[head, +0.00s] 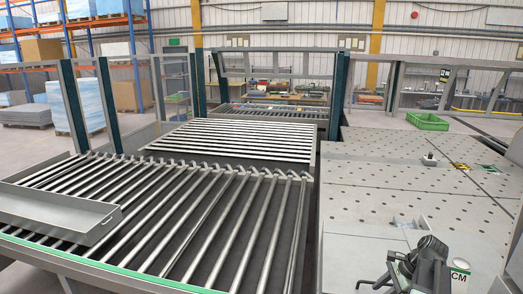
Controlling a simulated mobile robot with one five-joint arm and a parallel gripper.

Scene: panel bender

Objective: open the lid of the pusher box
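I cannot pick out the pusher box or its lid for certain. Small fittings stand on the perforated grey table (375,200) at the right: a pale one with a dark part (430,160) towards the back, and a low pale one (403,222) nearer to me. My dark arm (430,262) shows at the bottom right, low over the near part of this table. Its end, my gripper (380,284), appears at the bottom edge and is small and partly cut off. I cannot tell whether it is open or shut, and I see nothing held in it.
A roller bed (180,215) fills the left and middle, with a shallow grey metal tray (60,212) lying on it. A green crate (427,121) stands at the back right. Dark green posts (107,105) and a frame stand behind. Most of the perforated table is clear.

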